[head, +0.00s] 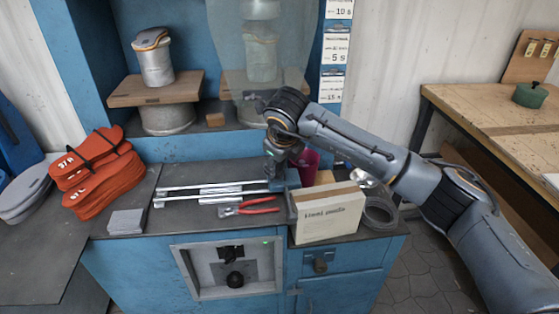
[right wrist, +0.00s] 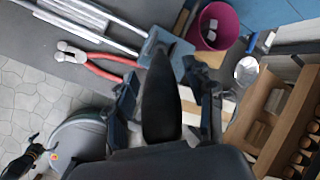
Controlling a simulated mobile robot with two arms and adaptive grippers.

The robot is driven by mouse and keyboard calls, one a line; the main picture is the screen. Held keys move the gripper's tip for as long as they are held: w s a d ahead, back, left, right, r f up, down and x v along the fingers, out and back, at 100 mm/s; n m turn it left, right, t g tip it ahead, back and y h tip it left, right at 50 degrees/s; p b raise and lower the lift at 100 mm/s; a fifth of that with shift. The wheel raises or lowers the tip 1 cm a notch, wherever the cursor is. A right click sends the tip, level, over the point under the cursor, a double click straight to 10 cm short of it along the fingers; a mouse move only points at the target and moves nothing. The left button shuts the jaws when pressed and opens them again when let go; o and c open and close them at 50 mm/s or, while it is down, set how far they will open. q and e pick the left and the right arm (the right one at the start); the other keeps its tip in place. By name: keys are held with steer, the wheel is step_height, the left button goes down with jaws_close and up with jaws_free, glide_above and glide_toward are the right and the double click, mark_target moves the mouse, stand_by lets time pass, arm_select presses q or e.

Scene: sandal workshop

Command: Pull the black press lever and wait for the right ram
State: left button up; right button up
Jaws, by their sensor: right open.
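A recessed panel (head: 228,262) in the blue bench front holds a black lever-like part with a round knob (head: 235,280) and a small green light (head: 266,243). The right press station (head: 262,55) stands behind a translucent guard; its ram cannot be made out clearly.
Red-handled pliers (head: 250,206) and metal rods (head: 205,191) lie on the bench. A cardboard box (head: 328,215) stands at its right front, beside a grey tape roll (head: 380,213). A magenta cup (right wrist: 216,25) stands near the gripper.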

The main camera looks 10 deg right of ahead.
steer(key=v, duration=1.2)
